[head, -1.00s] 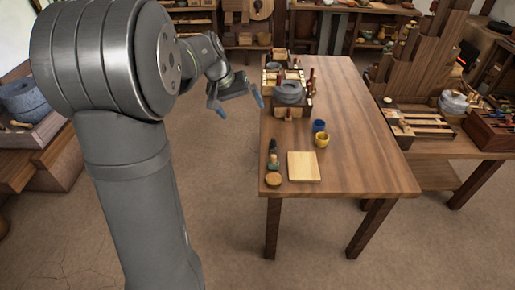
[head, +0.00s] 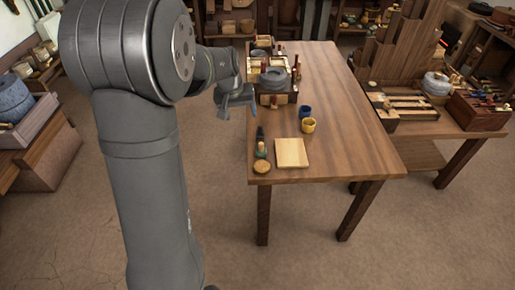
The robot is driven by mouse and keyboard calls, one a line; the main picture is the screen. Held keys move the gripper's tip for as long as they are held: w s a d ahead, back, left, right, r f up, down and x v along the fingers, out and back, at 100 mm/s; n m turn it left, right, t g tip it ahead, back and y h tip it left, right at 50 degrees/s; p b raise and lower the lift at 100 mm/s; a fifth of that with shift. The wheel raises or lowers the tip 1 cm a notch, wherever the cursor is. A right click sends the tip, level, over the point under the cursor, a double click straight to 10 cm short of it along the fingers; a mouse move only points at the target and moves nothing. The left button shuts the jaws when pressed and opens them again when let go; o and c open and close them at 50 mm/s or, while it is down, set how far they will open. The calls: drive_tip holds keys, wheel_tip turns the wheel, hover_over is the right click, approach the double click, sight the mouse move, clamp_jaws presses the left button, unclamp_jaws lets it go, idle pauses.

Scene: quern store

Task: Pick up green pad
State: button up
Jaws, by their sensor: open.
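A small dark-green item (head: 261,153) lies near the front left corner of the wooden table (head: 345,150). It sits between a dark upright-looking piece behind it and a round tan disc in front. It is too small to tell if it is a flat pad, and no other green pad is clear to me. My gripper (head: 238,108) is open and empty. In the picture it is at the table's left edge, behind and left of the green item and apart from it.
A round tan disc (head: 261,167) and a pale square board (head: 291,153) lie close to the green item. A yellow cup (head: 308,125) and a blue cup (head: 305,112) stand behind. A grey quern stone (head: 274,79) sits farther back. The table's right side is clear.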

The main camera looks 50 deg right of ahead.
drive_tip(key=m+t, duration=0.2)
approach(261, 144)
drive_tip(key=x, duration=0.6)
drive_tip(key=shift+w+d+f, duration=0.15)
drive_tip(key=shift+w+d, duration=0.05)
drive_tip(key=shift+d, duration=0.1)
drive_tip(key=shift+a+x, duration=0.1)
drive_tip(key=shift+x, duration=1.5)
drive_tip(key=shift+a+x, duration=0.15)
drive_tip(key=shift+x, duration=1.5)
drive_tip(key=shift+s, duration=0.15)
drive_tip(key=c, duration=1.1)
drive_tip(key=shift+o, duration=0.2)
